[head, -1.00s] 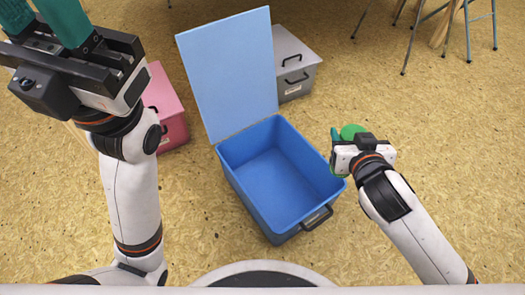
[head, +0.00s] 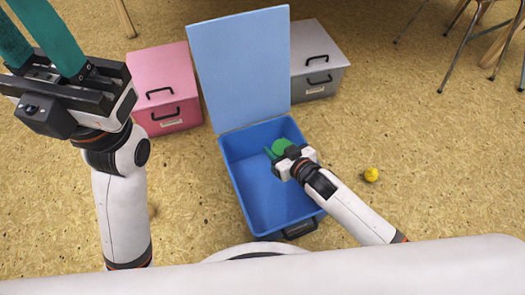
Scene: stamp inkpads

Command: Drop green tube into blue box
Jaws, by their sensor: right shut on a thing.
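The blue box (head: 236,190) stands open on the floor in the middle, its lid (head: 240,65) raised at the back. My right gripper (head: 279,153) is over the right part of the box opening, shut on the green tube (head: 284,147). Only part of the tube shows beside the gripper, and the rest is hidden by it. I cannot tell how high the tube is above the box floor. My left gripper (head: 38,42) is raised at the upper left, its teal fingers apart and nothing seen between them.
A pink box (head: 165,75) stands behind to the left and a grey box (head: 318,55) behind to the right, both closed. A small yellow object (head: 371,174) lies on the floor at the right. Chair legs (head: 458,45) show at the top right.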

